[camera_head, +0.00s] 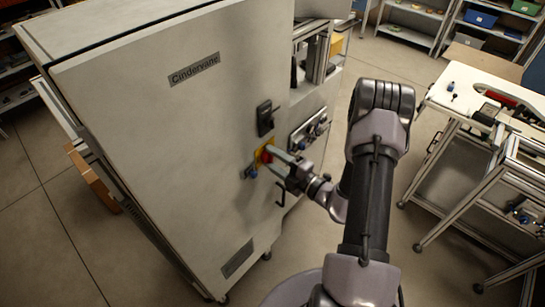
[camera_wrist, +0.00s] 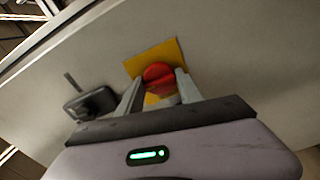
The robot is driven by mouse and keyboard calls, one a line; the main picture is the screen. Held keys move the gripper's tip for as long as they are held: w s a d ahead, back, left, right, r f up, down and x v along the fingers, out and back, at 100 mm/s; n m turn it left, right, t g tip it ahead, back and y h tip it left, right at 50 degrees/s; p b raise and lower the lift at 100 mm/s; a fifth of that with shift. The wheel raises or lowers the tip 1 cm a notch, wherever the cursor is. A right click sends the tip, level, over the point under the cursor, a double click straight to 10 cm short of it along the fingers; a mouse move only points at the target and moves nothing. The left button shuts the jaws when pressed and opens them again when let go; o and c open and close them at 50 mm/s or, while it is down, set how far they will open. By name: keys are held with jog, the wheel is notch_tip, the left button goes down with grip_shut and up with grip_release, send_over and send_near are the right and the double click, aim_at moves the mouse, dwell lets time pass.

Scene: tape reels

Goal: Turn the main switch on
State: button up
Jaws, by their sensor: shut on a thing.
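The main switch is a red rotary knob (camera_wrist: 160,77) on a yellow plate (camera_wrist: 136,68), mounted on the front of the pale grey cabinet (camera_head: 185,130). In the head view my gripper (camera_head: 273,159) reaches the cabinet from the right. The fingers hide part of the knob, and I cannot read any marks on the plate.
A panel with fittings (camera_head: 309,130) is at the right. A workbench (camera_head: 470,95) stands further right, with open floor between.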

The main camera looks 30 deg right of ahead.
dwell(0.3)
jog(key=o, duration=1.4)
jog(key=b+v, duration=0.1)
jog(key=v, duration=1.6)
jog(key=shift+s, duration=0.25)
jog(key=shift+w+b, duration=0.1)
jog(key=shift+b, duration=0.2)
